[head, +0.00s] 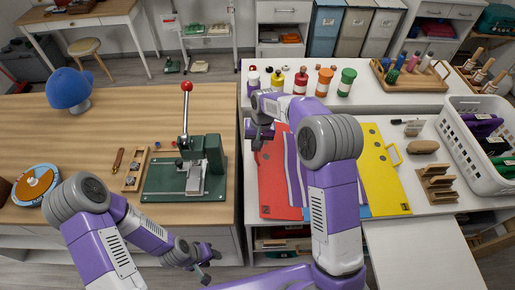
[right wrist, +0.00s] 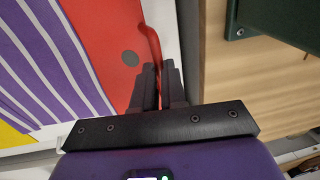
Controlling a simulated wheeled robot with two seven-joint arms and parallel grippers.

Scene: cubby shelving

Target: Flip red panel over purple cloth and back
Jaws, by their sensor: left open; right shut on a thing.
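The red panel (head: 272,190) lies flat on the white counter at the left of a row of panels. The purple cloth with white stripes (head: 292,172) lies right beside or over its right edge, partly hidden by my right arm. My right gripper (head: 262,132) is at the panel's far left edge. My left gripper (head: 205,262) is open and empty, in front of the wooden table.
A yellow panel (head: 385,175) lies right of the cloth. Small bottles (head: 300,80) line the raised shelf behind. A green lever press (head: 190,170) stands on the wooden table (head: 130,110) to the left. A white basket (head: 460,135) stands at far right. A gap separates table and counter.

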